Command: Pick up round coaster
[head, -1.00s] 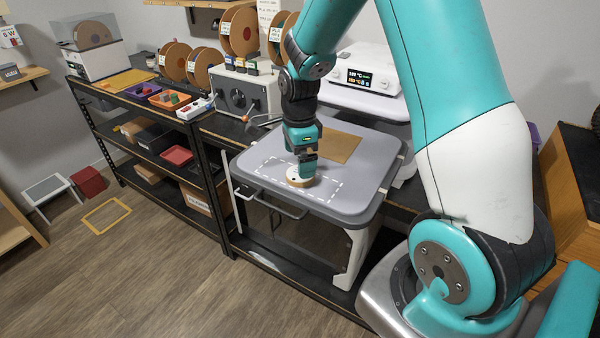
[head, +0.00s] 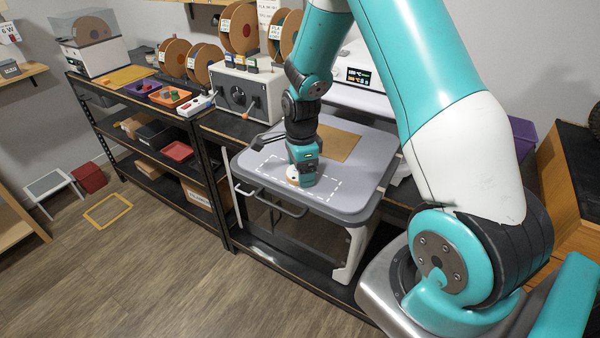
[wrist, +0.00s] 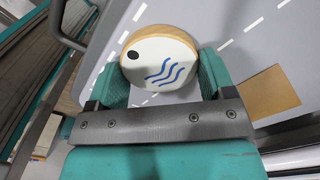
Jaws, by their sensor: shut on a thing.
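The round coaster (wrist: 160,58) has a white face with blue wavy lines, a black dot and a tan rim. My gripper (wrist: 162,82) is shut on it, with a teal finger at each side in the wrist view. In the head view the coaster (head: 291,173) is mostly hidden behind my gripper (head: 304,182), over the dashed white outline on the grey tabletop (head: 345,208). I cannot tell whether the coaster still touches the top.
A tan square sheet (head: 338,143) lies on the grey top behind my gripper. A white machine with a display (head: 362,78) stands behind it. A grey box with a dial (head: 247,92) and several brown spools stand at the back left.

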